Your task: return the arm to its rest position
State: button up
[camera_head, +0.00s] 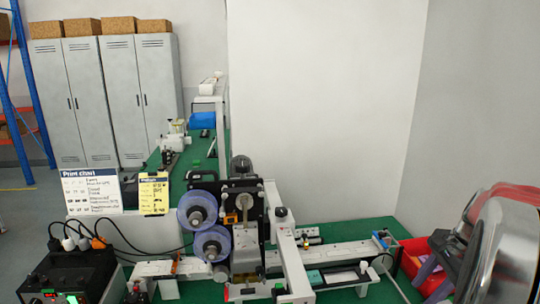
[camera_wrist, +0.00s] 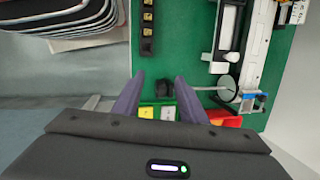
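My gripper (camera_wrist: 158,82) shows in the wrist view with two purple fingers spread apart and nothing held between them. A small black object (camera_wrist: 162,88) lies beyond the gap, on or near the green surface. In the head view my gripper (camera_head: 431,277) is at the lower right, in front of a red bin (camera_head: 412,251). My arm fills the right edge there and hides part of the bin. The rest of my arm is out of view.
A green bench (camera_head: 360,228) carries a machine with two blue-violet reels (camera_head: 197,211) and a white rail (camera_head: 345,254). A black box (camera_head: 68,276) with cables stands at lower left.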

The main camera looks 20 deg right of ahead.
jog(key=s+a+r+n+t, duration=0.1)
jog(key=a+r+n, duration=0.1)
jog(key=a+n, duration=0.5)
jog(key=s+a+r+n+t+h, duration=0.1)
jog(key=a+n, duration=0.6)
jog(key=a, duration=1.1)
jog(key=s+a+r+n+t, duration=0.1)
jog(key=a+r+n, duration=0.1)
jog(key=a+n, duration=0.5)
jog(key=a, duration=0.5)
jog(key=shift+s+a+r, duration=0.35)
jog(key=shift+s+a, duration=0.05)
jog(key=shift+d, duration=0.15)
